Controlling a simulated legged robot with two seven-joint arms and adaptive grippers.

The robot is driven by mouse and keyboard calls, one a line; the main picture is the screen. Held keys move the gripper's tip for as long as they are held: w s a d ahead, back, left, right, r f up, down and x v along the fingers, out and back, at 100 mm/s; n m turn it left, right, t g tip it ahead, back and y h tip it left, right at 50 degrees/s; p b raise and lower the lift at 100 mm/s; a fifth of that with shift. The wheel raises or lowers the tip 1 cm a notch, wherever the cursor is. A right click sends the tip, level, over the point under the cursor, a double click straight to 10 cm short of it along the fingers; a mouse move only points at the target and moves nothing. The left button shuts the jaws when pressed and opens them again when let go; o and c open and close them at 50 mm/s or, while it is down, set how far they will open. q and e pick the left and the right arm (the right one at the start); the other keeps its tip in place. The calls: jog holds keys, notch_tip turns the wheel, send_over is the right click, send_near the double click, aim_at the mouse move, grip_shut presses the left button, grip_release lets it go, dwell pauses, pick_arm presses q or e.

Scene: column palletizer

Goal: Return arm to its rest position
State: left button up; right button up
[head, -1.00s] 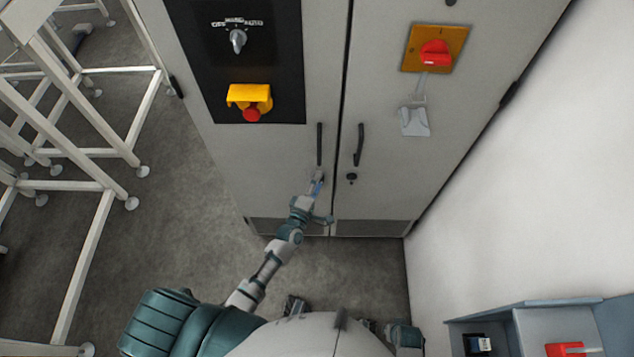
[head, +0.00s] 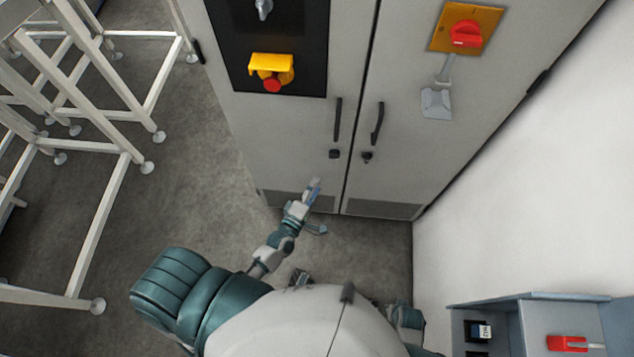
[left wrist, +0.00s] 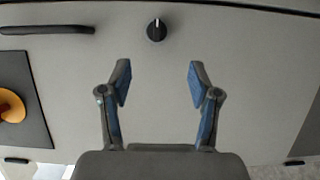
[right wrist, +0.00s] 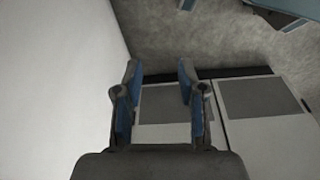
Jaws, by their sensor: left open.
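My left gripper (head: 314,192) is in front of the lower part of the grey cabinet (head: 285,130), below the door handles. In the left wrist view the left gripper (left wrist: 160,85) is open and empty, its fingers wide apart. A dark lock knob (left wrist: 157,30) shows beyond its fingertips; the knob also shows in the head view (head: 334,154). My right gripper (right wrist: 157,75) is open and empty in the right wrist view, with the vented lower part of the cabinet (right wrist: 165,104) and the floor beyond it. The right gripper cannot be made out in the head view.
A white wall (head: 530,200) stands at the right. A grey-blue open box (head: 525,305) holding a red item (head: 567,343) is at the lower right. White metal frames (head: 100,220) stand at the left. Open floor (head: 205,200) lies between the frames and the cabinet.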

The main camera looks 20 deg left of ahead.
dwell(0.4)
pick_arm(q)
jog(key=s+d+f+m+g+p, duration=0.1)
jog(key=s+f+m+g, duration=0.45)
jog(key=f, duration=0.45)
jog(key=s+d+f+m+g+p, duration=0.1)
jog(key=s+f+m+g, duration=0.3)
jog(key=s+f+m, duration=0.4)
jog(key=s+a+f+m+g+y, duration=0.1)
jog(key=s+a+f+m+g, duration=0.1)
jog(key=s+f, duration=0.3)
jog(key=s+a+f+m+g+y, duration=0.1)
jog(key=s+a+f+m+g, duration=0.2)
jog(key=s, duration=0.5)
notch_tip(320, 180, down, 2)
jog(key=shift+a+g, duration=0.15)
jog(key=shift+g, duration=0.7)
pick_arm(e)
jog(key=s+f, duration=0.3)
jog(key=f, duration=0.2)
jog(key=shift+s+d+f, duration=0.15)
jog(key=shift+d+f, duration=0.1)
jog(key=shift+f, duration=0.15)
